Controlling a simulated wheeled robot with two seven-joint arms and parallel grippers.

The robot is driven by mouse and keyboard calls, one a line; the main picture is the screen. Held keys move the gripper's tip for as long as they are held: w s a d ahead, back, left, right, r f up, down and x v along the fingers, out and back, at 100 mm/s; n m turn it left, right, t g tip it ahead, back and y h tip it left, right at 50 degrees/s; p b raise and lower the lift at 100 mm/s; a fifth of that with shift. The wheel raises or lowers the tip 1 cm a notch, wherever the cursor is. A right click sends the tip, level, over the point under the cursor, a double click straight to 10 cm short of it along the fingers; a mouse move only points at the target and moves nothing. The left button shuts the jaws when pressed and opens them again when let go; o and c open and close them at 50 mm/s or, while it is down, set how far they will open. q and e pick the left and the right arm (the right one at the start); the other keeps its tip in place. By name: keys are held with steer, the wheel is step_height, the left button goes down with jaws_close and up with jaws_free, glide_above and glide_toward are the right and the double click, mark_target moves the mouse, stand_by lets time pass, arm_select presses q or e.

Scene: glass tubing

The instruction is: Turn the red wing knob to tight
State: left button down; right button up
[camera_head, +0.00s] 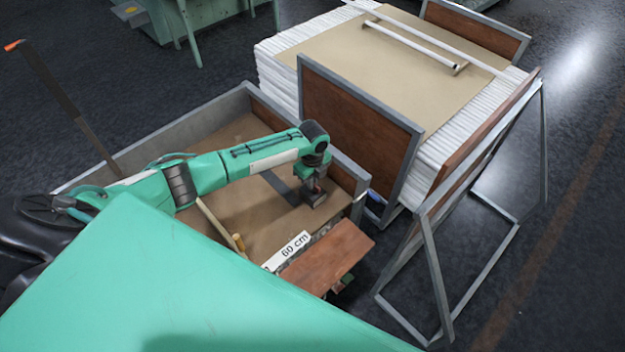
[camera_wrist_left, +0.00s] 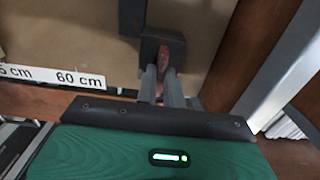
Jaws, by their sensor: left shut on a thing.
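The red wing knob (camera_wrist_left: 163,57) shows in the left wrist view as a small red piece on a dark grey block (camera_wrist_left: 148,46). The fingers of my left gripper (camera_wrist_left: 163,84) are closed on either side of it. In the head view my left gripper (camera_head: 316,186) points down at the same block, near the right end of the shallow tray (camera_head: 348,172). The knob is mostly hidden there by the gripper. Whether it is tight cannot be told. My right gripper is not in view.
A white strip marked 60 cm (camera_head: 287,251) lies by a brown board (camera_head: 327,258) at the tray's near side. A wooden rod (camera_head: 215,222) lies left of it. A metal-framed rack (camera_head: 385,150) with stacked white tubes (camera_head: 275,80) stands behind and right.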

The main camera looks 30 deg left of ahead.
arm_select(q)
steer(key=c, duration=1.5)
jaws_free()
steer(key=shift+r, duration=0.1)
step_height(320, 180, up, 14)
steer(key=b, duration=0.3)
